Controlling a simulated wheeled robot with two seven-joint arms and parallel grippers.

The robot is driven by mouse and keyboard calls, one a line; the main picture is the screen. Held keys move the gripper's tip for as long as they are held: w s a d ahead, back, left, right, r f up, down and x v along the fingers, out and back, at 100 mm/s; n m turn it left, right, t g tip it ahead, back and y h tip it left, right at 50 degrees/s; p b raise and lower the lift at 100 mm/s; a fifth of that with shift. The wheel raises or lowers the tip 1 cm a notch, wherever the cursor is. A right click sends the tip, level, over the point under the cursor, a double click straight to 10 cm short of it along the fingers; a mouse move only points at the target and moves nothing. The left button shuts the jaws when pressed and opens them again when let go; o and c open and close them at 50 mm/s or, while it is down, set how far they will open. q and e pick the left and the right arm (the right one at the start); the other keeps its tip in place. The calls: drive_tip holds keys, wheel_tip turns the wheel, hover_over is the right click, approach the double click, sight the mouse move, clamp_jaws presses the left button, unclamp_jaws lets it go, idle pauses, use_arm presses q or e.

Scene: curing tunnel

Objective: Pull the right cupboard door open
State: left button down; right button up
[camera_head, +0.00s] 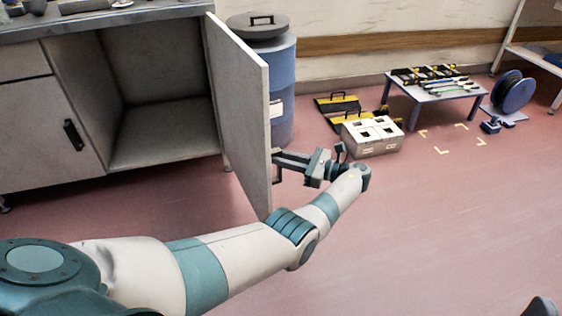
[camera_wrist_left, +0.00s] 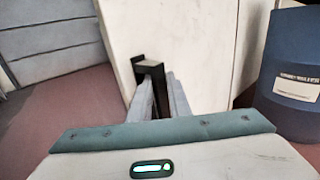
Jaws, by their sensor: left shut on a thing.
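The right cupboard door (camera_head: 240,110) stands wide open, swung out from the cupboard toward me, and the empty compartment (camera_head: 165,130) behind it shows. My left gripper (camera_head: 280,166) is at the door's outer face, on the side away from the compartment. In the left wrist view its two fingers are shut on the black door handle (camera_wrist_left: 147,70), which stands out from the pale door (camera_wrist_left: 190,40). In the head view the handle is mostly hidden by the gripper. My right gripper is not in view.
A blue drum (camera_head: 284,90) stands close behind the open door. A white box (camera_head: 373,148), black-and-yellow items (camera_head: 338,108), a low table (camera_head: 432,95) with tools and a blue reel (camera_head: 512,92) lie further right.

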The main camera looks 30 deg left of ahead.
use_arm(q)
drive_tip(key=shift+w+a+r, duration=0.1)
drive_tip(key=shift+a, duration=0.1)
drive_tip(key=c, duration=1.6)
unclamp_jaws()
drive_tip(key=shift+c, duration=0.2)
drive_tip(key=shift+d, duration=0.1)
